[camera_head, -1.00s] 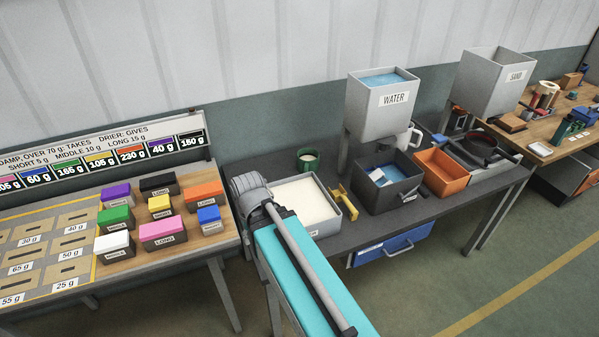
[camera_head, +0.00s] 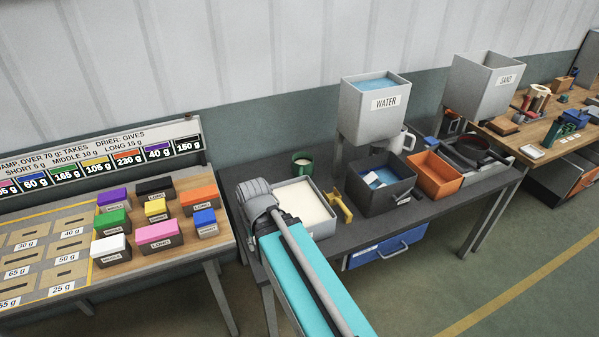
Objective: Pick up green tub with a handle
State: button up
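The green tub with a handle (camera_head: 302,164) stands at the back of the dark workbench, behind a grey tray of pale material (camera_head: 326,229). It is upright, has a pale filling or inside, and its handle shows on the right. My arm reaches up from the bottom of the picture, with a teal link and a rounded grey joint in front of and left of the tub. My gripper's fingers do not show, so I cannot see whether they are open or shut. Nothing is seen touching the tub.
A yellow object (camera_head: 342,207) lies right of the tray. A dark bin (camera_head: 379,203), an orange bin (camera_head: 437,184) and the raised WATER hopper (camera_head: 372,128) stand further right. Coloured boxes (camera_head: 158,232) fill the left table. A gap separates that table from the workbench.

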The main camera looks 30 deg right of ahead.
aim_at(302, 162)
jog(key=z, duration=0.1)
jog(key=i, duration=0.95)
jog(key=u, duration=0.1)
